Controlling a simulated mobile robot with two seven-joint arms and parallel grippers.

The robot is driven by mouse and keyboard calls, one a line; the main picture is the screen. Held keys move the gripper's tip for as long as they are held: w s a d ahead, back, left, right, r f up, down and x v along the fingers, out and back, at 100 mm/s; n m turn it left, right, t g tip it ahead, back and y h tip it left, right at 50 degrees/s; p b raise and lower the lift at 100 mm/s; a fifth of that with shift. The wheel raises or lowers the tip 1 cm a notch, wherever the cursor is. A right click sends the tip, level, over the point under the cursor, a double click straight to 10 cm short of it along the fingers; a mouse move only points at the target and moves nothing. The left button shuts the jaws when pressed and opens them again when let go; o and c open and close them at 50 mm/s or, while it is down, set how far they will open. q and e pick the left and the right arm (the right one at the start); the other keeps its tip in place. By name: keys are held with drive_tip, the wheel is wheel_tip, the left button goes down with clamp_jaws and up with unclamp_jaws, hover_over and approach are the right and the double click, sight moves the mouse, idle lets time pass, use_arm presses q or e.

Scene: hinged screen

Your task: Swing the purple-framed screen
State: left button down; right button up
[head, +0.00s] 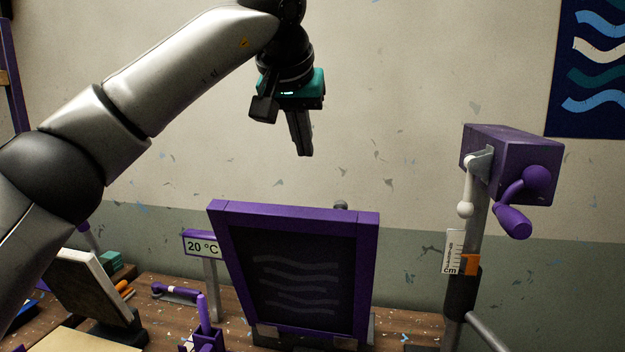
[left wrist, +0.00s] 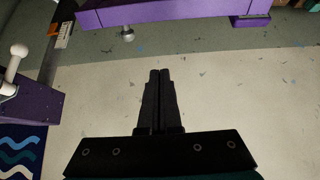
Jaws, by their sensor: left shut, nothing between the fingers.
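The purple-framed screen (head: 299,270) stands near the middle of the head view, a dark panel with grey wavy lines inside a purple frame. It leans a little back on the bench. In the left wrist view, the purple frame edge (left wrist: 170,15) crosses the top, with a round knob (left wrist: 127,34) below it. My left gripper (head: 303,153) is shut and empty, above the screen and apart from it. In the left wrist view its fingers (left wrist: 159,75) are together, pointing toward the frame. My right gripper is not in view.
A purple box with a crank (head: 507,165) stands on a post at the right, with a centimetre scale (head: 453,252). A 20 °C sign (head: 202,246) stands left of the screen. A tilted white-edged panel (head: 92,285) and small tools lie at the left.

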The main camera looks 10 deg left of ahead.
use_arm(q)
drive_tip(key=x, duration=0.4)
drive_tip(key=shift+s+f+p, duration=0.15)
drive_tip(key=shift+f+p, duration=0.15)
drive_tip(key=shift+s+f+p, duration=0.15)
drive_tip(key=shift+f+p, duration=0.05)
drive_tip(key=shift+f, duration=1.1)
drive_tip(key=shift+s+f+p, duration=0.15)
drive_tip(key=shift+f, duration=1.1)
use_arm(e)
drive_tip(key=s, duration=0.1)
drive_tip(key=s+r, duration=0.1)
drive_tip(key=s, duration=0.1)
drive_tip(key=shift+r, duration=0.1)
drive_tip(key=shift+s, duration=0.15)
use_arm(q)
drive_tip(key=shift+a, duration=0.1)
